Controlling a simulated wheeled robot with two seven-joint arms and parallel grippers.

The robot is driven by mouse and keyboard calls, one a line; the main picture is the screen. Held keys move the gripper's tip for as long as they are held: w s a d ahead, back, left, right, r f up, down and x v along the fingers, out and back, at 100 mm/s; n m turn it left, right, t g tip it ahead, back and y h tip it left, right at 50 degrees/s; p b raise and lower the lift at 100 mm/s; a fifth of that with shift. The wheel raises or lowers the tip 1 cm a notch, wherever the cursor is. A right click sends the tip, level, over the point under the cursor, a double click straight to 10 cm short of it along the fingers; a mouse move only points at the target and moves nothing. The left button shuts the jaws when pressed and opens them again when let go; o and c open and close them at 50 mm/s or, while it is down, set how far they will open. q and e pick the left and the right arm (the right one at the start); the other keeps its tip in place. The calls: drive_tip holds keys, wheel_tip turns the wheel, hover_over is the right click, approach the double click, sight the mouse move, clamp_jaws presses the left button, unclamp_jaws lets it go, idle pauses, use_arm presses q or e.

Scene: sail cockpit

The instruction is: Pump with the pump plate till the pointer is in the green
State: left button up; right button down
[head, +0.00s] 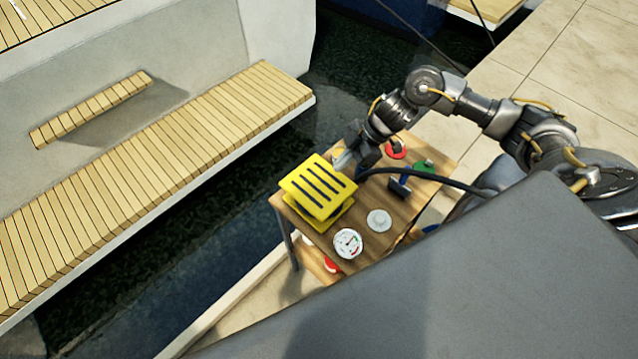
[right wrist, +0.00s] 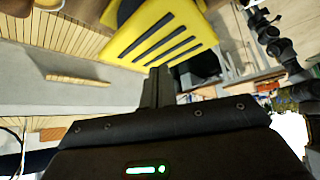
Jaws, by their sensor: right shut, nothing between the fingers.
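The yellow pump plate (head: 318,186) with dark slots lies on the wooden table, raised above a yellow base. It also shows at the top of the right wrist view (right wrist: 160,38). A round white gauge (head: 347,243) with a red and a green mark stands on the table in front of the plate; its pointer is too small to read surely. My right gripper (head: 345,163) is at the plate's far right edge, shut with nothing between its fingers. In the right wrist view its fingers (right wrist: 157,88) end near the plate's edge. I cannot tell whether they touch it. My left gripper is out of view.
The wooden table (head: 418,205) also bears a pale round disc (head: 379,220), a red round piece (head: 397,150), a green piece (head: 424,168) and a dark blue-handled item (head: 399,186). A black hose arcs across the table. Water and a boat with a slatted bench (head: 190,140) lie to the left.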

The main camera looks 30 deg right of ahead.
sight(341, 180)
drive_tip(key=b+x, duration=0.3)
drive_tip(key=x, duration=0.2)
drive_tip(key=shift+f+b, duration=0.15)
drive_tip(key=shift+b, duration=0.25)
drive_tip(key=shift+a+f+b, duration=0.4)
wheel_tip(341, 180, down, 5)
drive_tip(key=b, duration=0.3)
drive_tip(key=shift+f, duration=0.2)
drive_tip(key=shift+r, duration=0.2)
drive_tip(key=shift+s+d+r+p, duration=0.1)
drive_tip(key=shift+d+r+p, duration=0.15)
drive_tip(key=shift+d+p, duration=0.25)
drive_tip(key=shift+s+d+r+p, duration=0.15)
drive_tip(key=shift+d+p, duration=0.1)
drive_tip(key=shift+d, duration=0.2)
drive_tip(key=shift+s+d+r+p, duration=0.15)
drive_tip(key=shift+d+p, duration=0.1)
drive_tip(key=shift+d, duration=0.15)
drive_tip(key=shift+d+f, duration=0.1)
drive_tip(key=shift+d, duration=0.1)
